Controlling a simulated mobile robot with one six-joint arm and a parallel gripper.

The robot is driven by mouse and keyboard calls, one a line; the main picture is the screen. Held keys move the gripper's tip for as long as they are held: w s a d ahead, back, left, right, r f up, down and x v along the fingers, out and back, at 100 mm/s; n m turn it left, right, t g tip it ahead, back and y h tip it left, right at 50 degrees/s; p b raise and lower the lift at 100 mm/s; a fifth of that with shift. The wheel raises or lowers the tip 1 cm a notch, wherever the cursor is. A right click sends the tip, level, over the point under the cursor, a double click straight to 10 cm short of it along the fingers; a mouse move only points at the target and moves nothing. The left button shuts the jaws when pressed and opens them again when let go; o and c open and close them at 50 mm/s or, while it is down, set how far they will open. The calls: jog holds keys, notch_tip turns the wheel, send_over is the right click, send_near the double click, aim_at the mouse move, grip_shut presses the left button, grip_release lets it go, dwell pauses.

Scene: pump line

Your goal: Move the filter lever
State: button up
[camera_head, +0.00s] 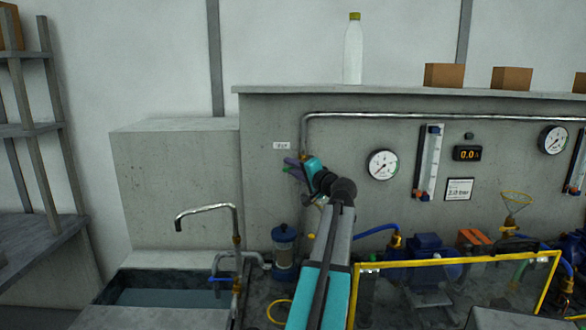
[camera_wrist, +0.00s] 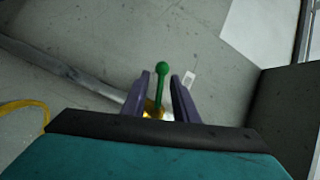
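A green lever (camera_wrist: 162,80) with a ball knob stands up from a brass-coloured fitting (camera_wrist: 154,110) on a pipe in the wrist view. My gripper (camera_wrist: 162,83) is open, with one purple finger on each side of the lever and visible gaps to both. In the head view my gripper (camera_head: 294,166) is at the grey wall panel, beside the bend of the metal pipe and under a small white label (camera_head: 281,145). The lever is not clear there, being small and partly behind the gripper. A filter-like canister with a blue top (camera_head: 284,234) stands below.
A sink (camera_head: 150,281) with a curved tap (camera_head: 205,207) lies at left. A yellow frame (camera_head: 460,261) and blue pumps (camera_head: 425,246) are at right. Gauges (camera_head: 382,165) and flow tubes line the panel. A bottle (camera_head: 353,52) stands on the ledge.

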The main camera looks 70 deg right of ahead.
grip_shut()
jog(key=shift+s, duration=0.1)
dwell(1.2)
